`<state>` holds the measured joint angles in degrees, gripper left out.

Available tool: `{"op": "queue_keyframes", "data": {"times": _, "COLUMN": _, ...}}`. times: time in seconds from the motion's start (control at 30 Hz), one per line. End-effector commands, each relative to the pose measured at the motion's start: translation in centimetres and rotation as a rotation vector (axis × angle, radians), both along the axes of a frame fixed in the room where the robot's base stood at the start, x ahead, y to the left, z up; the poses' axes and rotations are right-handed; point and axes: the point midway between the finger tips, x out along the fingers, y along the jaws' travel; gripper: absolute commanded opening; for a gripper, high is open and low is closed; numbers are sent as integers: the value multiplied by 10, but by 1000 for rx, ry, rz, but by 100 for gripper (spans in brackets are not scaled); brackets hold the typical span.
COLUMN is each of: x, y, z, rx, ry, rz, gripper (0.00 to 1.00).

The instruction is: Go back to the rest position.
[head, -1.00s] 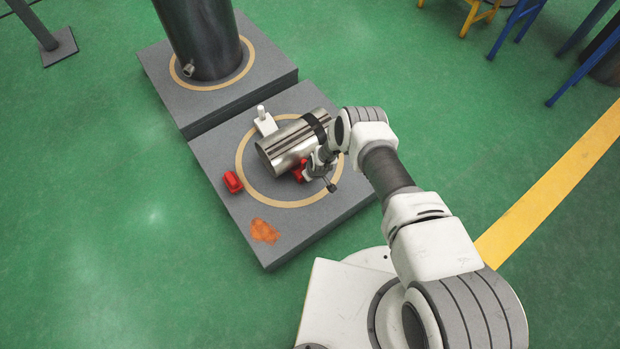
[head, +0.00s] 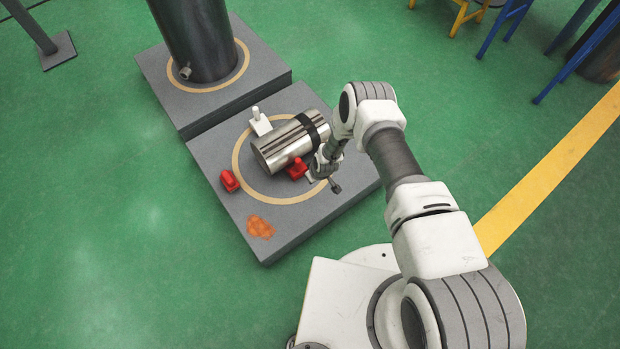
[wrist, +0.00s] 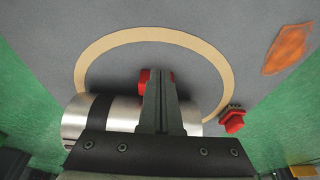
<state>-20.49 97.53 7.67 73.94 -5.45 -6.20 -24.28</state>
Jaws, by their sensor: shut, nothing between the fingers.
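My gripper (head: 312,178) is shut and empty, just right of a red block (head: 297,168) beside the silver cylinder. In the wrist view my shut gripper (wrist: 159,75) covers part of the cylinder and of a red block (wrist: 144,76). The silver cylinder (head: 283,146) lies on its side on a grey platform (head: 222,172), with a dark band near its right end. It also shows in the wrist view (wrist: 75,122).
An orange stain (head: 260,227) marks the platform. A dark upright cylinder (head: 197,40) stands on the rear platform (head: 270,62). Green floor (head: 90,200) is clear on the left.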

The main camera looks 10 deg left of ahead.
Motion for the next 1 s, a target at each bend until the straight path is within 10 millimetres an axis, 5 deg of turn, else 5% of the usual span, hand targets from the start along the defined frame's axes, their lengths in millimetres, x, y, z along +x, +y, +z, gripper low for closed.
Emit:
{"op": "queue_keyframes", "data": {"times": 0.13, "x": -4, "y": -4, "z": 20, "rx": -1, "ry": 1, "rz": -1, "gripper": 0}}
{"op": "queue_keyframes", "data": {"times": 0.63, "x": 4, "y": -6, "z": 39, "rx": 1, "ry": -5, "rz": -8, "gripper": 0}}
{"op": "queue_keyframes", "data": {"times": 0.77, "x": 31, "y": -7, "z": 78, "rx": 1, "ry": -18, "rz": -31, "gripper": 0}}
{"op": "queue_keyframes", "data": {"times": 1.0, "x": 81, "y": -21, "z": 186, "rx": -6, "ry": -41, "rz": -98, "gripper": 0}}
